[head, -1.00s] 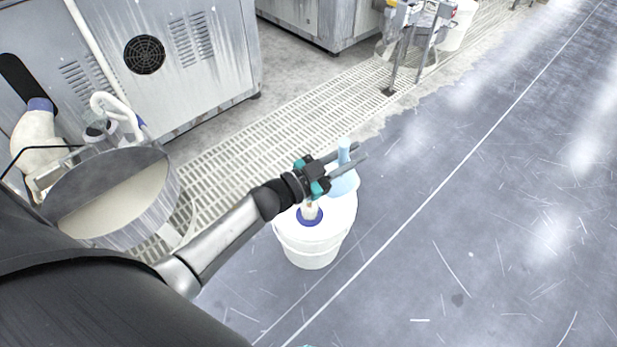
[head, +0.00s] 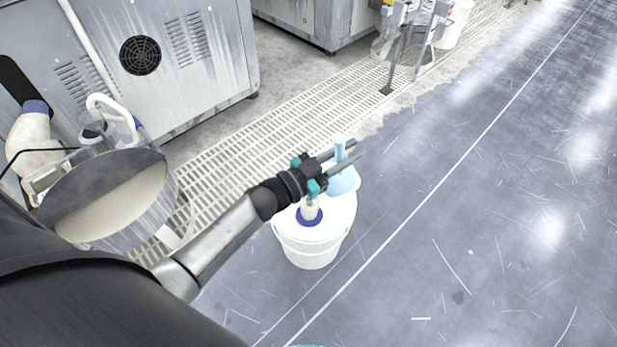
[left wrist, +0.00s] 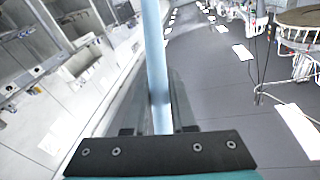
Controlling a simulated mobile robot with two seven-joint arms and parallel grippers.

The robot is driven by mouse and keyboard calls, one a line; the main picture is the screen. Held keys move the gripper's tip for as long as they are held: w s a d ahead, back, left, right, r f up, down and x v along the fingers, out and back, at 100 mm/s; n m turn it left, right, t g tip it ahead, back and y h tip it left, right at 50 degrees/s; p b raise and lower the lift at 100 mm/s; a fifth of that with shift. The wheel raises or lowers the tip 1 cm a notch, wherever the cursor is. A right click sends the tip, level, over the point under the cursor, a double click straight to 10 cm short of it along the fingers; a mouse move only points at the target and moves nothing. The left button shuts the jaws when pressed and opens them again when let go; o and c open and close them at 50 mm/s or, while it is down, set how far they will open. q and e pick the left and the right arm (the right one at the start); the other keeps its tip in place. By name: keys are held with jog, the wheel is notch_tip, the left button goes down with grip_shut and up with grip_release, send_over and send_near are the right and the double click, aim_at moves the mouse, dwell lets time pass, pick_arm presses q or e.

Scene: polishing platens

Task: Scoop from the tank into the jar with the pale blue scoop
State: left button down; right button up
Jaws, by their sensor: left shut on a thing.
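The pale blue scoop (head: 344,181) is upright in my left gripper (head: 350,158), which is shut on its handle. In the head view the scoop's wide lower part shows over the far right part of the white bucket's lid; I cannot tell if it touches. In the left wrist view the pale blue handle (left wrist: 155,55) runs between the fingers.
The white bucket (head: 312,250) stands on the grey floor. A pale grating (head: 290,125) runs behind it. Grey machine cabinets (head: 215,75) stand at the back left, and a metal stand (head: 398,50) at the back. The floor to the right is clear.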

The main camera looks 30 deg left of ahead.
pick_arm(q)
jog(key=shift+a+r, duration=0.15)
jog(key=shift+a, duration=0.05)
pick_arm(e)
jog(key=shift+w+a+r, duration=0.2)
jog(key=shift+w+a, duration=0.05)
jog(key=shift+a, duration=0.05)
pick_arm(q)
jog(key=shift+a+r, duration=0.1)
pick_arm(e)
jog(key=shift+s+a, duration=0.15)
pick_arm(q)
jog(key=shift+a, duration=0.1)
pick_arm(e)
jog(key=shift+a, duration=0.15)
pick_arm(q)
jog(key=shift+a+n, duration=0.1)
jog(key=shift+n, duration=0.2)
pick_arm(e)
jog(key=shift+w+a+r, duration=0.1)
jog(key=shift+w+a, duration=0.1)
jog(key=shift+a, duration=0.05)
pick_arm(q)
jog(key=shift+a+r, duration=0.15)
pick_arm(e)
jog(key=shift+s+a, duration=0.2)
jog(key=shift+s, duration=0.05)
